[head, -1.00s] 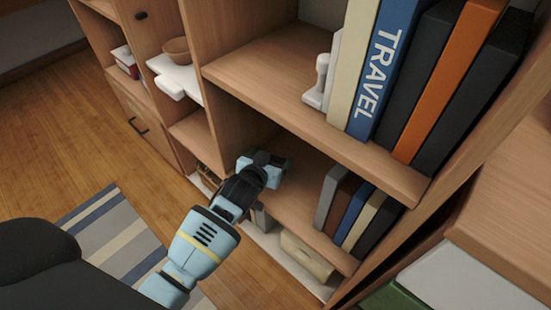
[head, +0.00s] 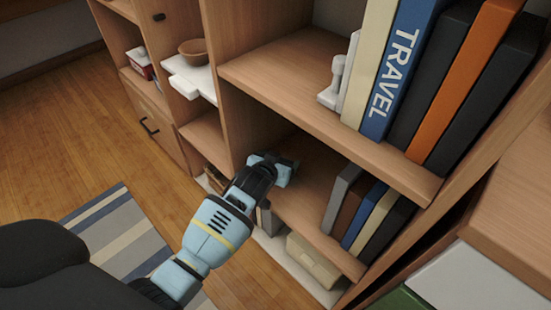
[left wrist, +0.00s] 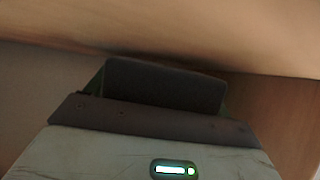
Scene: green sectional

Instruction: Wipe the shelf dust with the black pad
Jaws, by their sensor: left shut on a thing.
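My left gripper (head: 284,172) reaches into the lower shelf compartment, just above or at its wooden board (head: 305,215). It is shut on the black pad, which shows as a dark block (left wrist: 165,86) ahead of the gripper in the left wrist view. In the head view the gripper and shadow mostly hide the pad. I cannot tell whether the pad touches the board. I make out no dust on the shelf. My right gripper is not in view.
Several books (head: 367,215) stand on the lower shelf, right of my gripper. The upper shelf (head: 290,70) holds a white figure (head: 333,85) and more books (head: 405,60). A beige box (head: 313,262) sits below. A striped rug (head: 120,235) lies on the floor.

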